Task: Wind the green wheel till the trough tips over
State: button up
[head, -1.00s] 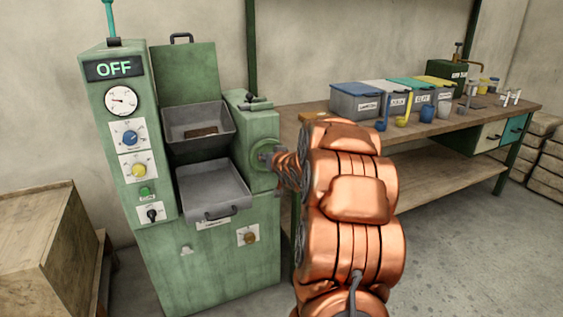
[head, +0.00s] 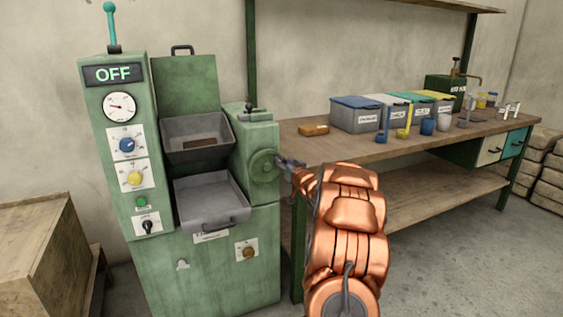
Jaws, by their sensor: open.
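The green wheel (head: 264,167) is on the right side of the green machine, facing right, and most of its disc shows. My gripper (head: 284,162) is just right of the wheel, at its edge. The gripper is open, and it is small and partly hidden, so I cannot tell whether its fingers touch the wheel. The grey trough (head: 222,130) sits in the upper opening of the machine with a brown patch or piece inside. It leans toward the front. A grey tray (head: 205,188) with a front handle is below it.
The control panel on the left has a display (head: 112,73) reading OFF. A workbench (head: 360,148) stands behind my arm, with a brown block (head: 314,130), lidded bins (head: 353,116) and cups. A wooden crate (head: 40,240) is at the left. Floor is clear at the right.

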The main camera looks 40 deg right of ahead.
jog(key=shift+x, duration=1.4)
grip_shut()
